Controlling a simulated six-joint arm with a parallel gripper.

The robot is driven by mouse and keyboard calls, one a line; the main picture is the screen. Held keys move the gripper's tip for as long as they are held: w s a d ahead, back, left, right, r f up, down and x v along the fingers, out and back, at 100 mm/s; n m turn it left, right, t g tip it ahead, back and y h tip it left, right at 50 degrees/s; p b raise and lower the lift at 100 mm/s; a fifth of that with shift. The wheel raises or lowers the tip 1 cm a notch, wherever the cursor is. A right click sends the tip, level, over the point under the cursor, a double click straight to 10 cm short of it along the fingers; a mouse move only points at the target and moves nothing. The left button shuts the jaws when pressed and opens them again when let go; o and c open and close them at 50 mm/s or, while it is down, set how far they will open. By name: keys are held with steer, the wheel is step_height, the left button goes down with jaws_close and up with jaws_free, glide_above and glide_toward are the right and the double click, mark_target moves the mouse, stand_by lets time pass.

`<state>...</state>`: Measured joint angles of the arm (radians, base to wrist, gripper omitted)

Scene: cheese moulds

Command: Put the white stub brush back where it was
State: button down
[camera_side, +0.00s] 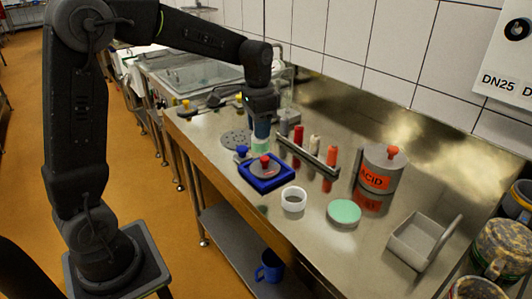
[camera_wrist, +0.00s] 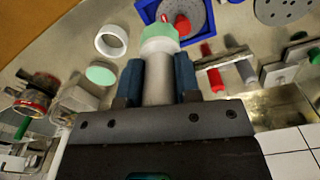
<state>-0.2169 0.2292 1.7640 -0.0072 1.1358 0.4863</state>
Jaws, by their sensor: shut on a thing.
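My gripper (camera_side: 261,122) is shut on a pale, light-grey to white cylinder with a wider mint-green end. I take this as the white stub brush (camera_wrist: 158,82). In the wrist view the cylinder sits between my two blue fingers, green end (camera_wrist: 158,40) away from me. In the side view that end points down over the worktop, left of a grey rail (camera_side: 308,157); whether it touches the steel I cannot tell.
A blue square tray (camera_side: 258,183) with a red-knobbed disc is just in front of my gripper. A white ring (camera_side: 293,199), a mint disc (camera_side: 343,214), an ACID canister (camera_side: 381,168) and a grey open box (camera_side: 420,240) stand to the right. Bare steel lies between them.

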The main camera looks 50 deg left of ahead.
steer(key=shift+n, duration=0.7)
steer(key=shift+w+d+f, duration=0.3)
steer(key=shift+d+f, duration=1.55)
steer(key=shift+d, duration=0.15)
steer(key=shift+w+d+f, duration=0.3)
steer(key=shift+d+f, duration=1.5)
steer(key=shift+d, duration=0.15)
steer(key=shift+w+d+f, duration=0.3)
steer(key=shift+d+f, duration=1.55)
steer(key=shift+d, duration=0.15)
steer(key=c, duration=0.8)
jaws_free()
steer(key=shift+f, duration=0.15)
